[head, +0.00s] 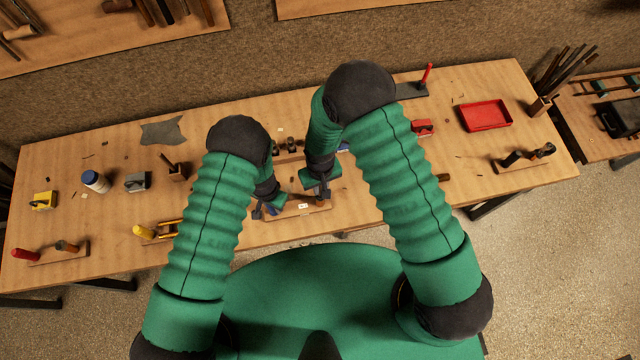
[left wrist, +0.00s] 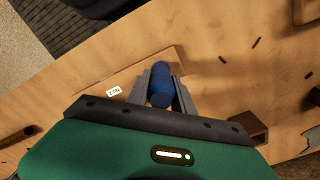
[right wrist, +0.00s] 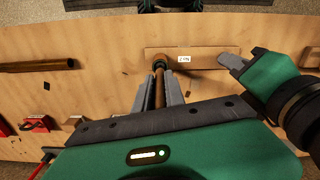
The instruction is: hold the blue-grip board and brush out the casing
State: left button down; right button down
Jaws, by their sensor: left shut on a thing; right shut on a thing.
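The blue grip (left wrist: 161,84) stands between the fingers of my left gripper (left wrist: 160,88), which is shut on it. Its board (head: 308,207) lies flat near the table's front edge, with a small white label; it also shows in the right wrist view (right wrist: 215,58). My right gripper (right wrist: 160,100) is shut on a thin brown handle (right wrist: 160,88), taken to be the brush. The handle's far end is at a round brown opening (right wrist: 158,62) by the board's end, probably the casing; whether the brush is inside cannot be told. My left gripper (head: 262,209) and right gripper (head: 320,187) are close together.
A red-grip board (head: 38,253) and a yellow-grip board (head: 157,233) lie to the left. A blue-capped bottle (head: 96,182), grey block (head: 136,181) and wooden holder (head: 178,173) stand behind them.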

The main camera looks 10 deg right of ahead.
jog(key=shift+r, duration=0.15)
jog(key=shift+r, duration=2.4)
jog(key=shift+f, duration=0.15)
jog(key=shift+f, duration=2.35)
jog(key=shift+r, duration=0.1)
jog(key=shift+r, duration=2.4)
